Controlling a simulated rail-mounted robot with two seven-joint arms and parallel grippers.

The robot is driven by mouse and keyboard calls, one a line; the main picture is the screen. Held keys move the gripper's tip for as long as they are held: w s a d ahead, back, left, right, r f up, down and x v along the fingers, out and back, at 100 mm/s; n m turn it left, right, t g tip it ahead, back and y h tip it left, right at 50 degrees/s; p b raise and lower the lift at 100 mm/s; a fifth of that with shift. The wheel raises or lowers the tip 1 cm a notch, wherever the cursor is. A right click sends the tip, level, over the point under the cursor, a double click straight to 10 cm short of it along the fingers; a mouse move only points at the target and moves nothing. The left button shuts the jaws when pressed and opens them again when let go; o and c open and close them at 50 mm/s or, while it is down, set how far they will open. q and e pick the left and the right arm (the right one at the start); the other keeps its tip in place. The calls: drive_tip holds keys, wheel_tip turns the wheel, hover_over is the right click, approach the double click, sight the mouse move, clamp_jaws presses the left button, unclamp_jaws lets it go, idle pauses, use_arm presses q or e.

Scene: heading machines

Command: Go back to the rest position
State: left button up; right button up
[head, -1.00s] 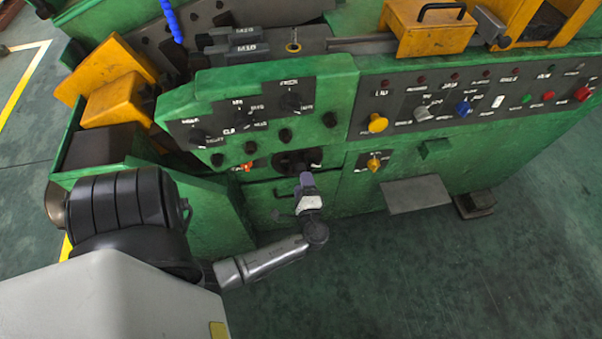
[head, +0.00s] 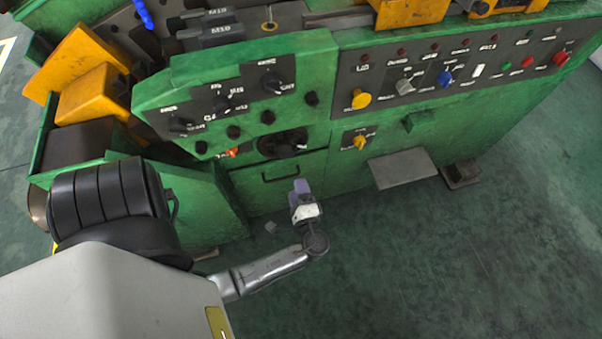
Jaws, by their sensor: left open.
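My left gripper (head: 301,193) is in front of the lower green front of the heading machine (head: 240,68). Its purple fingertips point toward the machine, below a dark round knob (head: 283,144) and a drawer handle (head: 281,176). The gripper looks empty and open, and a gap shows between it and the knob. The arm behind it comes in from the lower left. My right gripper is not in the picture.
The control panel (head: 460,70) carries a yellow knob (head: 361,99), a blue switch (head: 444,79) and a red button (head: 560,58). A grey step plate (head: 402,168) juts out low at the front. The green floor (head: 450,260) at the lower right is clear.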

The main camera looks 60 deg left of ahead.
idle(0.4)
use_arm(q)
drive_tip(key=d+n+h, duration=0.5)
drive_tip(key=d+h, duration=0.4)
drive_tip(key=h, duration=0.5)
drive_tip(key=s+d+r+m+t+h, duration=0.2)
drive_tip(key=s+d+r+h, duration=0.2)
drive_tip(key=r, duration=0.2)
drive_tip(key=s+a+f+g, duration=0.1)
drive_tip(key=s+f+g, duration=0.1)
drive_tip(key=s, duration=0.3)
wheel_tip(320, 180, up, 31)
drive_tip(key=p, duration=3.1)
drive_tip(key=shift+r+p, duration=0.15)
drive_tip(key=shift+p, duration=0.25)
drive_tip(key=shift+w+d, duration=0.1)
